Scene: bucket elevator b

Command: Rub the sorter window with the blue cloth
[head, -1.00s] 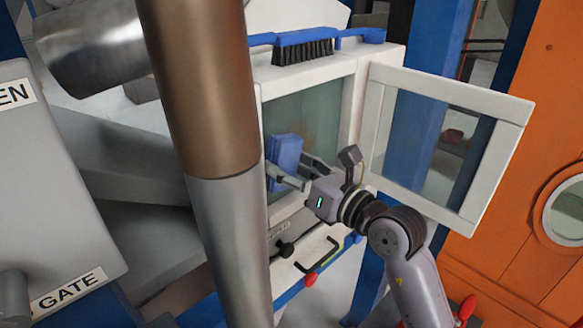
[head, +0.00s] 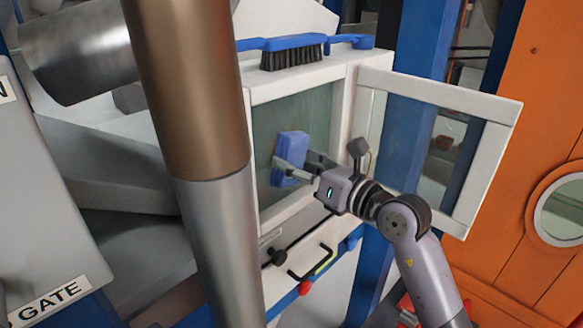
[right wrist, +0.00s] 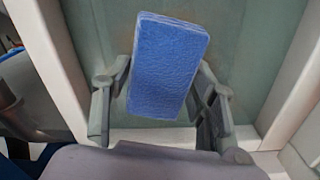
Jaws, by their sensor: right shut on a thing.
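The blue cloth (head: 291,150) is a folded pad held in my right gripper (head: 297,168). In the right wrist view the cloth (right wrist: 167,65) stands between the two grey fingers of my right gripper (right wrist: 160,100). The sorter window (head: 304,117) is a greenish, dull pane set in a white frame. It fills the background of the right wrist view (right wrist: 235,40). The cloth is in front of the pane, at its lower part; I cannot tell whether it touches. My left gripper is not in view.
A white framed door (head: 425,140) stands open to the right of the window. A blue brush (head: 290,50) lies on top of the cabinet. A thick brown and silver pipe (head: 190,100) stands on the left. A black handle (head: 312,265) sits below the window.

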